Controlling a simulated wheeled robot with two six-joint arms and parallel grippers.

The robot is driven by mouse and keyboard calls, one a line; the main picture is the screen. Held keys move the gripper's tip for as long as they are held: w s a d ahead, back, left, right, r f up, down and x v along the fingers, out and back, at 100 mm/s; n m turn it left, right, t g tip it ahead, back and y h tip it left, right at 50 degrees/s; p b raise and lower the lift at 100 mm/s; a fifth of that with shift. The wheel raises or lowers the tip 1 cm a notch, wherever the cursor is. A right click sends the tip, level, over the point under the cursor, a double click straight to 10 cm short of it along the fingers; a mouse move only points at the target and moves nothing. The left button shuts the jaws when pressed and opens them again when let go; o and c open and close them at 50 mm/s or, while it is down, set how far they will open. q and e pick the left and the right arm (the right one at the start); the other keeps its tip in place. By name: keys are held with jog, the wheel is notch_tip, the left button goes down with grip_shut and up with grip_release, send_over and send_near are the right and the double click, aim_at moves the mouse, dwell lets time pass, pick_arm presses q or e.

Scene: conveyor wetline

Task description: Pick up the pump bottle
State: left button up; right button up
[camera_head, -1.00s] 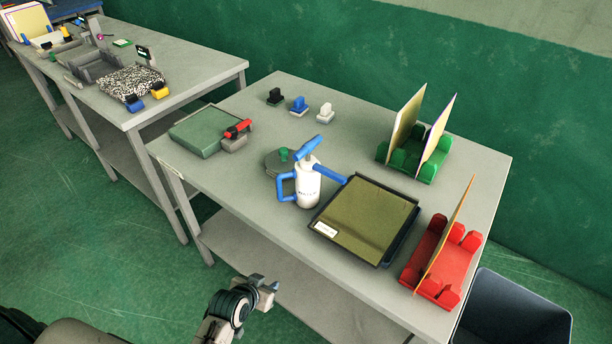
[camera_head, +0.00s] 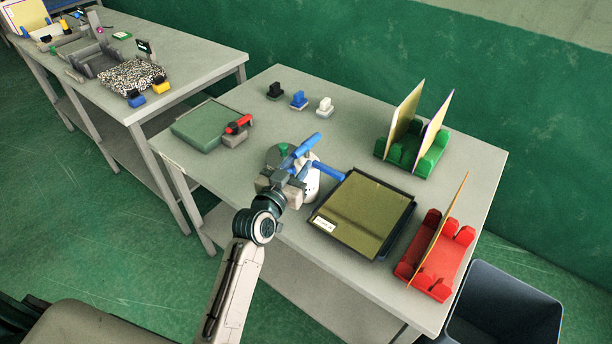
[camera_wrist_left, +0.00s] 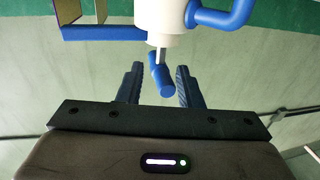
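The pump bottle (camera_head: 312,185) stands upright on the table, white with a blue side handle, blue spout and blue pump lever. My left gripper (camera_head: 295,168) is at its near left side and hides the handle and part of the body in the head view. In the left wrist view the bottle (camera_wrist_left: 160,18) appears upside down, and its blue lever end (camera_wrist_left: 161,78) lies between the two dark fingers of my gripper (camera_wrist_left: 160,75). The fingers are spread, with gaps on both sides of the lever. My right gripper is not in view.
A black tray (camera_head: 320,230) with an olive panel sits right of the bottle. A dark round object with a green knob (camera_head: 283,149) is close behind it. Red (camera_head: 442,285) and green (camera_head: 430,164) holders with upright panels stand to the right. Three small blocks stand at the back.

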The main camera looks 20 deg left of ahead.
aim_at(306, 153)
pick_arm(q)
jog(key=shift+w+d, duration=0.1)
jog(key=shift+w, duration=0.6)
jog(key=shift+w+r+p, duration=0.1)
jog(key=shift+w+p, duration=0.3)
jog(key=shift+p, duration=0.1)
jog(key=w, duration=0.1)
jog(key=w+p, duration=0.1)
jog(key=w, duration=0.1)
jog(key=shift+w+d, duration=0.15)
jog(key=shift+d, duration=0.15)
jog(key=shift+w+f+p, duration=0.3)
jog(key=shift+w+f, duration=0.05)
jog(key=shift+w, duration=0.1)
jog(key=shift+s, duration=0.1)
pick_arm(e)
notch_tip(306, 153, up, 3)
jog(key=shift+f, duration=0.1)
pick_arm(q)
jog(key=c, duration=0.7)
grip_shut()
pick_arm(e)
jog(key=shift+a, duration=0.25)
pick_arm(q)
jog(key=shift+r, duration=0.1)
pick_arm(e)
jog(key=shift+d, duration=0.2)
